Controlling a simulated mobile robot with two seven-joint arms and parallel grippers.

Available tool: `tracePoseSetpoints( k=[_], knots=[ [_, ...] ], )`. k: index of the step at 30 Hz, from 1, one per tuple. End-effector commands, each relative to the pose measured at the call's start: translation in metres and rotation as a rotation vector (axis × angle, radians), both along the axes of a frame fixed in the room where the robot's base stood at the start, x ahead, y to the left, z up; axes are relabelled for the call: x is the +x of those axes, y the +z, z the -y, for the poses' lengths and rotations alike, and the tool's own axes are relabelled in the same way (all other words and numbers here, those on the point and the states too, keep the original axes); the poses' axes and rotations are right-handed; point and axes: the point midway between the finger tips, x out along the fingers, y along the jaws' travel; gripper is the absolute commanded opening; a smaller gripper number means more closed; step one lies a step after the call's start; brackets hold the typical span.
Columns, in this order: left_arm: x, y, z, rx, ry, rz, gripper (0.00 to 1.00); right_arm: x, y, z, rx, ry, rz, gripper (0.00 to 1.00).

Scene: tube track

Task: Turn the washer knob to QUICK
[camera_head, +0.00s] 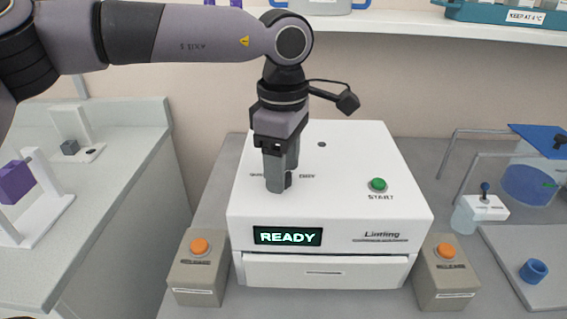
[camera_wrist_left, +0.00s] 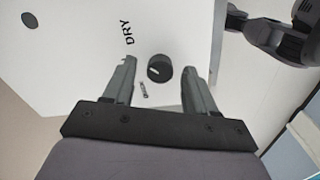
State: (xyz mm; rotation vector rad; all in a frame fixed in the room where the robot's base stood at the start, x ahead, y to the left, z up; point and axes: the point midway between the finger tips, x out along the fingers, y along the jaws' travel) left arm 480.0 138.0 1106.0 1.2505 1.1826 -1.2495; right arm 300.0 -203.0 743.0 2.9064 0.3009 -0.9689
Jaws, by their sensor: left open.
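The washer (camera_head: 330,140) is a white box with a lit READY display (camera_head: 287,236) on its front. Its knob (camera_wrist_left: 160,68) is a small black cylinder with a white pointer mark, on the white top in the left wrist view. My left gripper (camera_head: 278,186) points down over the top; its jaws (camera_wrist_left: 159,75) are open, one finger on each side of the knob, with gaps showing. In the head view the fingers largely hide the knob. My right gripper is not seen.
A green START button (camera_head: 378,184) is on the washer's top right. Boxes with orange buttons stand left (camera_head: 199,246) and right (camera_head: 446,251) of the washer. A shelf (camera_head: 400,24) runs above. A stand with a blue lid (camera_head: 540,138) is at the right.

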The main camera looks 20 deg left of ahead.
Motion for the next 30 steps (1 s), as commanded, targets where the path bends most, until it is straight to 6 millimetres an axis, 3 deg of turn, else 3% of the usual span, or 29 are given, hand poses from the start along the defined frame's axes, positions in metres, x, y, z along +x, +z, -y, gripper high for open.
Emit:
tracePoseSetpoints(
  k=[10,15,30],
  knots=[
    [-0.0001,-0.0062,0.0001,-0.001,0.000,0.000,0.57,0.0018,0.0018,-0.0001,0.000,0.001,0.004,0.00],
    [-0.0001,-0.0060,0.0001,-0.001,0.000,0.000,0.01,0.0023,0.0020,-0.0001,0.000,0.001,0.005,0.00],
    [0.0000,-0.0081,0.0005,-0.003,0.106,-0.001,0.01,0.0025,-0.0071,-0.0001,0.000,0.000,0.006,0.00]
  ],
)
